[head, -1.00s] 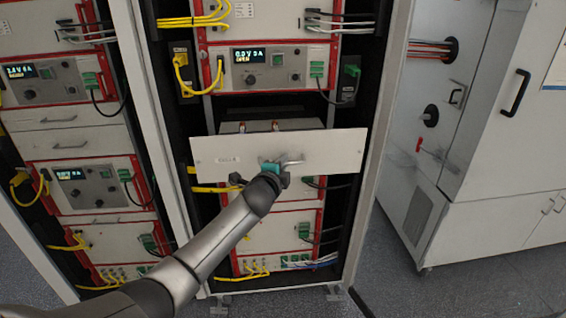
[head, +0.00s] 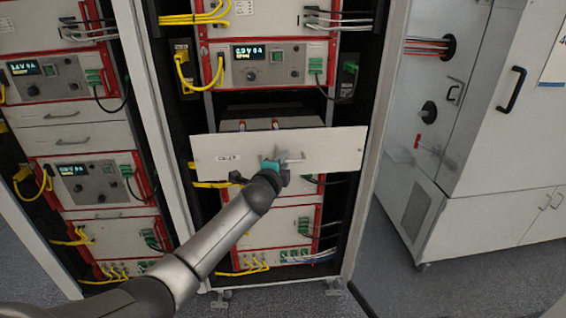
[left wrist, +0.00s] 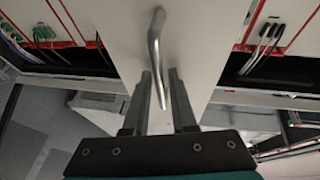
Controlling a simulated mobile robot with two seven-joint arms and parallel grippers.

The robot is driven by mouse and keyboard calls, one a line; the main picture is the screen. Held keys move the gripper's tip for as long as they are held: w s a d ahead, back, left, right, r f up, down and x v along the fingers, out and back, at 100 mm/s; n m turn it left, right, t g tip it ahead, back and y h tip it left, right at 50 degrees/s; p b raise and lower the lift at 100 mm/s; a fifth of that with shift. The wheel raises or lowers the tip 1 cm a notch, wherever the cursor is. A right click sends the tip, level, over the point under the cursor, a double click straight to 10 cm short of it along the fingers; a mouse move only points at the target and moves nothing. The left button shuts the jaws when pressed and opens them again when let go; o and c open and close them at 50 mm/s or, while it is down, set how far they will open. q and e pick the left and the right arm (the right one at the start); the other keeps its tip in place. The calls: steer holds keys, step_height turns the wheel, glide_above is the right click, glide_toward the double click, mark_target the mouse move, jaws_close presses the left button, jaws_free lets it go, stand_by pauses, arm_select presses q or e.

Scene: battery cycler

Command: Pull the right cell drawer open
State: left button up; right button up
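The right cell drawer stands out from the middle rack, its pale front panel (head: 225,145) well forward of the frame in the head view. Its inside shows behind the panel, with small red-tipped parts (head: 275,124). Its metal handle (left wrist: 155,40) shows in the left wrist view. My left gripper (left wrist: 160,72) has its two dark fingers apart, with the near end of the handle between them and a visible gap. In the head view my left gripper (head: 272,165) is in front of the panel, partly covering the handle. My right gripper is not in view.
Instruments with yellow cables (head: 180,70) sit above and below the drawer. A second rack (head: 75,140) with a closed drawer (head: 70,135) stands left. A white cabinet (head: 480,190) stands right. Grey floor (head: 400,290) is clear between rack and cabinet.

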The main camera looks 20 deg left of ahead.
arm_select(q)
steer(key=v, duration=1.5)
steer(key=shift+s, duration=0.15)
stand_by(0.4)
steer(key=s+a+f+n+g+b, duration=0.1)
steer(key=s+f+n+g+b, duration=0.2)
steer(key=f, duration=1.4)
steer(key=s+f+n+g+b, duration=0.25)
steer(key=s+f+b, duration=0.2)
steer(key=f, duration=1.25)
steer(key=s+d+f+n+g+h+b, duration=0.1)
steer(key=s+f+g+b, duration=0.15)
steer(key=s+f, duration=0.6)
steer(key=s+d+f+n+g+b, duration=0.1)
steer(key=s+f+n+g+b, duration=0.15)
steer(key=s+f, duration=0.65)
steer(key=s+d+f+n+g+b, duration=0.2)
steer(key=s+d+f+b, duration=0.1)
steer(key=s+f, duration=0.6)
steer(key=s+d+f+n+g+h+b, duration=0.1)
steer(key=s+d+f+n+g+b, duration=0.1)
steer(key=s+f, duration=0.7)
steer(key=s+d+b, duration=0.1)
steer(key=s, duration=0.2)
steer(key=shift+d+f+h, duration=0.3)
steer(key=shift+d+f, duration=0.1)
